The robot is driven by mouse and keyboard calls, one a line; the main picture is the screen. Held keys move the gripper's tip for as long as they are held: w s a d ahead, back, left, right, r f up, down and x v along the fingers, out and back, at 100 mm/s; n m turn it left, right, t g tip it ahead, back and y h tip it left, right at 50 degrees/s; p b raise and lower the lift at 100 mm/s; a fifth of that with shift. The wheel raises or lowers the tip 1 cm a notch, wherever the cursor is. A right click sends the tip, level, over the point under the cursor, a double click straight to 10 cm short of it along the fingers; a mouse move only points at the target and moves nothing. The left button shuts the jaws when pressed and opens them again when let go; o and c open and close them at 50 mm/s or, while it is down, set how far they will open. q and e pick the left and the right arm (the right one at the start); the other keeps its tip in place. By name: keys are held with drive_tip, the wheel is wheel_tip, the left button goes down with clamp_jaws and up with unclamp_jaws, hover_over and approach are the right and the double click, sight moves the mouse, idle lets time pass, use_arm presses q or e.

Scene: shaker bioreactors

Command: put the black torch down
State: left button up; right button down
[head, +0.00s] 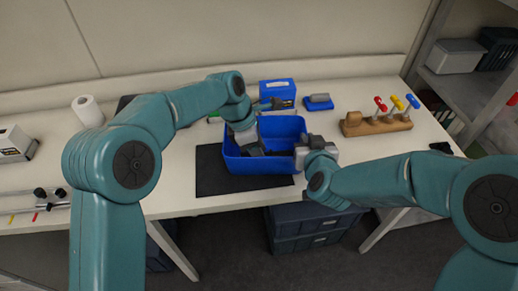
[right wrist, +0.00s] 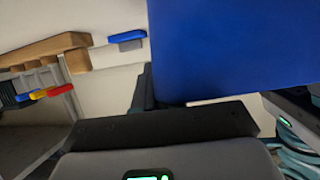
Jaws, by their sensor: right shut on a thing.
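I cannot make out the black torch with certainty in either view. My left gripper (head: 254,148) reaches down into the blue bin (head: 262,167) from behind; its jaws are small and dark, and I cannot tell whether they hold anything. My right gripper (head: 301,153) is at the bin's right wall and shut on it. In the right wrist view, the blue bin (right wrist: 235,50) fills the upper right, between the fingers.
The bin stands on a black mat (head: 213,173). Behind it are a blue box (head: 277,91) and a small blue-and-grey item (head: 318,101). A wooden rack (head: 376,124) with coloured-handled tools is to the right. A small black object (head: 440,147) lies near the right edge. A paper roll (head: 88,111) stands left.

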use_arm(q)
drive_tip(key=shift+r, duration=0.1)
drive_tip(key=v, duration=1.2)
drive_tip(key=shift+r, duration=0.15)
use_arm(e)
drive_tip(key=c, duration=1.2)
unclamp_jaws()
drive_tip(key=shift+o, duration=0.2)
